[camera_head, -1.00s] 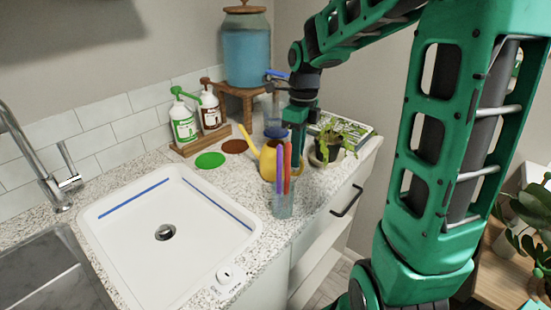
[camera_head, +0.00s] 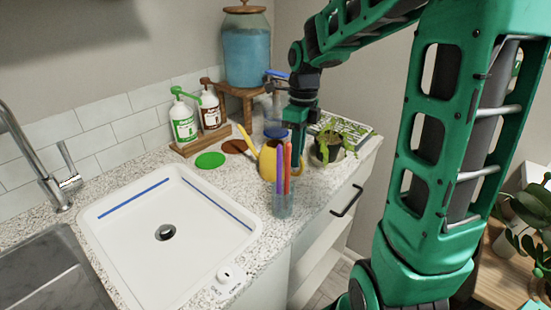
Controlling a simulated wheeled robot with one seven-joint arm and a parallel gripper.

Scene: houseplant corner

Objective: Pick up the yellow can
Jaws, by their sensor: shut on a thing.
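The yellow can (camera_head: 266,163), a watering can with a long spout pointing up to the left, stands on the speckled counter behind a clear cup (camera_head: 283,205) of colored sticks. My gripper (camera_head: 296,143) points down at the can's right side and is shut on it. The fingertips and the grasped part are partly hidden by the sticks. I cannot tell whether the can's base is clear of the counter.
A potted plant (camera_head: 331,147) stands close to the right of my gripper. A white sink tray (camera_head: 120,254) is at the left front. Two pump bottles (camera_head: 184,125) and a blue dispenser (camera_head: 246,52) stand at the back. A green disc (camera_head: 210,160) lies flat on the counter.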

